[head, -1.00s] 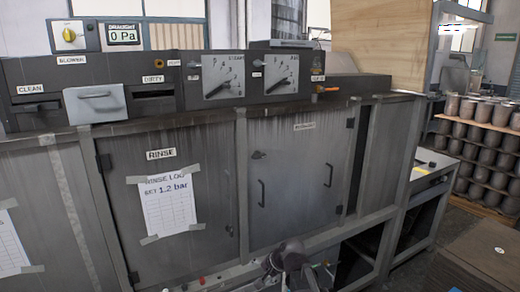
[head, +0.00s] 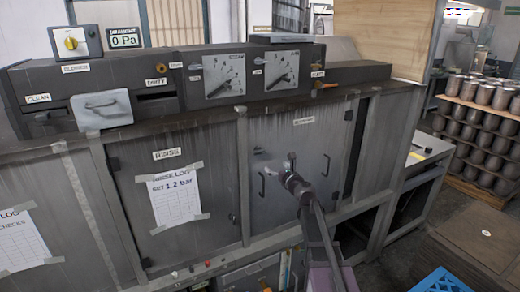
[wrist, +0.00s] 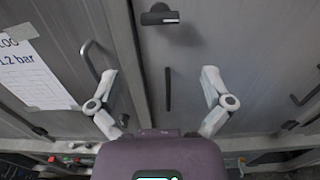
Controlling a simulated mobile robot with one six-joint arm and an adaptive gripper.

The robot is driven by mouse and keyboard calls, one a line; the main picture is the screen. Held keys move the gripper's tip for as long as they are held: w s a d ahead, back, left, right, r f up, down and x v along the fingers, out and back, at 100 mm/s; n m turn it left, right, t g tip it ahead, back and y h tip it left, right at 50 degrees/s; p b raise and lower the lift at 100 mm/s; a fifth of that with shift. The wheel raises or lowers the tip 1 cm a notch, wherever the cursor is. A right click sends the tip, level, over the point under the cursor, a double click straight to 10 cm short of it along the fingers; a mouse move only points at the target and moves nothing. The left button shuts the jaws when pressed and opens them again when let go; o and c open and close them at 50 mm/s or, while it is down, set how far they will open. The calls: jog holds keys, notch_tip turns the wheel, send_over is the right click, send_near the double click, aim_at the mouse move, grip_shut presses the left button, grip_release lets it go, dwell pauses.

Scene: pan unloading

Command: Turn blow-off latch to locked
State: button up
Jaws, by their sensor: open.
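The blow-off latch (wrist: 160,16) is a small dark turn-handle, lying roughly level on a grey metal door (head: 325,135) with a label at its top. It shows at the top middle of the wrist view. A thin vertical dark door handle (wrist: 168,90) shows between the fingers.
The rinse door (head: 160,185) with its taped paper log (head: 175,195) is to the left. Another door handle (wrist: 306,90) is at the right of the wrist view. Gauges (head: 218,75) sit above the doors. A blue crate (head: 440,285) stands at lower right.

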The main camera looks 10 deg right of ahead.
aim_at(261, 153)
jog(key=shift+w, duration=0.1)
dwell(0.3)
jog(key=x, duration=1.3)
jog(key=shift+w+a, duration=0.15)
jog(key=shift+w, duration=0.1)
jog(key=c, duration=0.9)
